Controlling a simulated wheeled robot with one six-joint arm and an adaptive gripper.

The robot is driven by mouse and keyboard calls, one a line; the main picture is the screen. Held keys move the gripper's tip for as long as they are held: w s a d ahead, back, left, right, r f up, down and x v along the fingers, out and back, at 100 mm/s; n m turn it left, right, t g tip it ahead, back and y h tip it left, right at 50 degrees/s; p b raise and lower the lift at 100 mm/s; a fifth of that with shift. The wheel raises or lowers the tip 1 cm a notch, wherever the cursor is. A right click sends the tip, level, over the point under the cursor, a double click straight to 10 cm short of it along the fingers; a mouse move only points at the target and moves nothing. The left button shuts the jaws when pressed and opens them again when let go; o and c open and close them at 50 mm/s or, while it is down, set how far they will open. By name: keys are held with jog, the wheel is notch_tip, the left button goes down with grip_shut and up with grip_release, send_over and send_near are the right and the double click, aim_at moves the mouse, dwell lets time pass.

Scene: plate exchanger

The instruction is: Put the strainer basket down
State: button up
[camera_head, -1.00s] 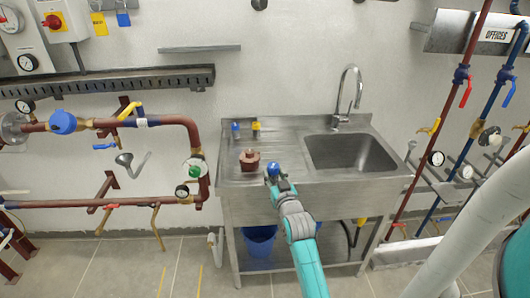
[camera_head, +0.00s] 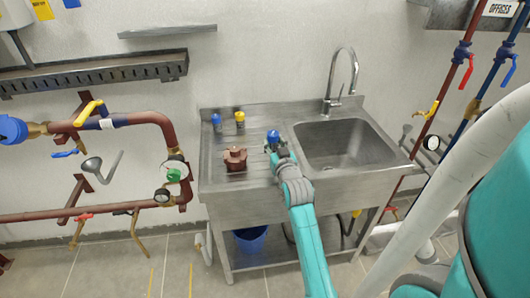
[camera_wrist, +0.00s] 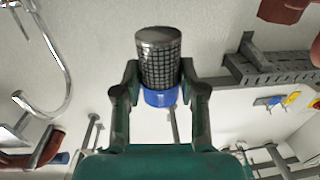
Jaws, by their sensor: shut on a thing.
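The strainer basket is a grey mesh cylinder with a blue cap. In the wrist view the strainer basket (camera_wrist: 160,62) stands out between the fingers of my gripper (camera_wrist: 160,92), which is shut on it around the blue cap. In the head view only the blue cap of the basket (camera_head: 273,136) shows clearly at the tip of my gripper (camera_head: 274,147). My gripper is over the sink unit, between the drainboard (camera_head: 225,188) and the basin. I cannot tell whether the basket touches the surface.
A brown-red fitting (camera_head: 235,159) stands on the drainboard left of my gripper. A blue-capped bottle (camera_head: 217,123) and a yellow-capped bottle (camera_head: 240,119) stand at the back. The sink basin (camera_head: 345,146) and tap (camera_head: 340,75) are to the right. The front left drainboard is bare.

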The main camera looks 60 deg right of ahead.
jog(key=shift+f, duration=3.45)
jog(key=o, duration=1.2)
jog(key=shift+f, duration=0.15)
